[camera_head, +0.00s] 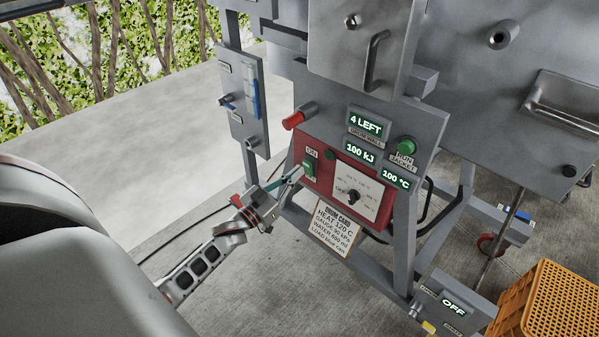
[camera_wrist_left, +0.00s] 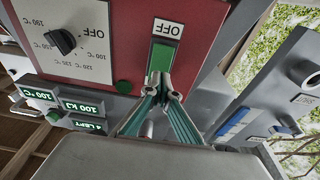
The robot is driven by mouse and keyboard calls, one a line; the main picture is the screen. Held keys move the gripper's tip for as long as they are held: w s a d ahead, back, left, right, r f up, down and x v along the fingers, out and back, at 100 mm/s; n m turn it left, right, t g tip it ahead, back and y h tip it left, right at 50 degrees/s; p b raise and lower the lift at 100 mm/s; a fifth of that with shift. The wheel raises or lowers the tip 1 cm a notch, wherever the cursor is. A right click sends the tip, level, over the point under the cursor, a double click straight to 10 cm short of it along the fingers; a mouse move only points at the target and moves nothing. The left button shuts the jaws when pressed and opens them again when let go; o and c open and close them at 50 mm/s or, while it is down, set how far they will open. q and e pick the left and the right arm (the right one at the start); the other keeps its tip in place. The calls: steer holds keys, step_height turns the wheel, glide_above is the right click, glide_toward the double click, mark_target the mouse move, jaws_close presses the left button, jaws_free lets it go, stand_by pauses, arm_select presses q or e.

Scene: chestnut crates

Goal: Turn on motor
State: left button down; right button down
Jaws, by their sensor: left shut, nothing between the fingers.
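A green rocker switch (camera_head: 309,163) sits on the red panel (camera_head: 327,156) of the grey machine, with an ON label (camera_head: 311,152) above it. In the left wrist view the switch (camera_wrist_left: 160,58) shows in a dark frame beside an OFF label (camera_wrist_left: 168,28). My left gripper (camera_head: 298,174) is shut and empty, its teal fingertips at the switch. In the wrist view the fingertips (camera_wrist_left: 160,82) overlap the switch's near end; I cannot tell whether they touch it. No label with the word motor is readable. My right gripper is out of view.
A dial (camera_head: 352,196) and a hanging drum card (camera_head: 337,226) are right of and below the switch. Displays read 4 LEFT (camera_head: 366,124), 100 kJ (camera_head: 359,151) and 100 °C (camera_head: 396,180). A lower box reads OFF (camera_head: 453,307); an orange crate (camera_head: 565,300) stands right.

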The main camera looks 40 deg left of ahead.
arm_select(q)
steer(key=shift+w+r, duration=0.1)
steer(key=shift+w, duration=0.5)
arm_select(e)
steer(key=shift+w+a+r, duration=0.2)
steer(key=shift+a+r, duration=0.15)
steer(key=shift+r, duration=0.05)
